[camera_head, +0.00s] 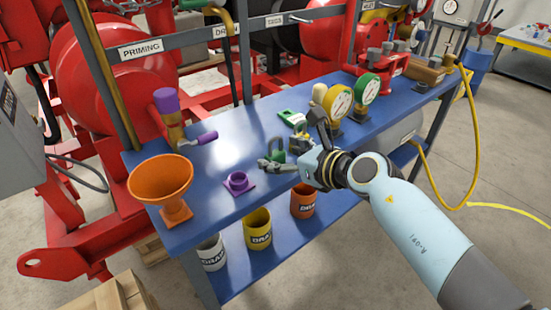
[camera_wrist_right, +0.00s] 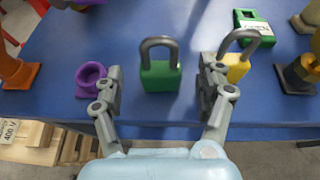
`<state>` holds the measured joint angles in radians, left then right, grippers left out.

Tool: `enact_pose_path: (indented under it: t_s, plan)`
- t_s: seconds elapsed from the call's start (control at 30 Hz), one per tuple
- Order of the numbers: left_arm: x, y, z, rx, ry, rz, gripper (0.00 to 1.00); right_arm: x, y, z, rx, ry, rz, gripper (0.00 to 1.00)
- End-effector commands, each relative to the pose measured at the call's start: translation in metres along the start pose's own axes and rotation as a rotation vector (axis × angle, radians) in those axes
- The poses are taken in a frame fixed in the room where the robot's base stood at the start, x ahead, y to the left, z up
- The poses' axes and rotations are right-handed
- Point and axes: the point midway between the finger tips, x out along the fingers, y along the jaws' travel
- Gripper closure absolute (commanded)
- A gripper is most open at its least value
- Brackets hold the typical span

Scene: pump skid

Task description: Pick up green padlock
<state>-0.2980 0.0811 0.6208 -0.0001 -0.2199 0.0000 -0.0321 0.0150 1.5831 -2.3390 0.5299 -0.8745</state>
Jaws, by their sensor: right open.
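The green padlock (camera_wrist_right: 160,78) stands upright on the blue bench with its grey shackle on top, in the middle of the right wrist view. In the head view the green padlock (camera_head: 277,153) is partly hidden by my right gripper. My right gripper (camera_wrist_right: 161,72) is open, with one finger on each side of the padlock in the picture and a gap to both. In the head view my right gripper (camera_head: 291,145) reaches in from the right, low over the bench. My left gripper is not in view.
A yellow padlock (camera_wrist_right: 237,67) stands close beside the right finger, and a purple flanged part (camera_wrist_right: 91,77) beside the left finger. An orange funnel (camera_head: 161,183) stands at the bench's left end. Gauges (camera_head: 339,101) stand beyond the gripper. The bench's front edge (camera_wrist_right: 150,130) is near.

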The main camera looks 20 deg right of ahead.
Motion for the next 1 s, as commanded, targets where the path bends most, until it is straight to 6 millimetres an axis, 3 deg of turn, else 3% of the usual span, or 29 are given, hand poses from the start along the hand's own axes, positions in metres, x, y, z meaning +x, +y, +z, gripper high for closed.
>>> enact_pose_path:
  t_s: [0.2, 0.43, 1.0]
  plan:
    - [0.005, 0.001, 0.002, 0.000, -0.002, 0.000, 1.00, 0.027, 0.000, -0.001, 0.001, 0.000, 0.001, 0.27]
    - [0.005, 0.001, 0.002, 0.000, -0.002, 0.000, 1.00, 0.028, 0.000, 0.000, 0.001, 0.000, 0.000, 0.27]
    - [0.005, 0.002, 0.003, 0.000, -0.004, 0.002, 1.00, 0.027, 0.000, 0.000, 0.001, -0.001, 0.000, 0.99]
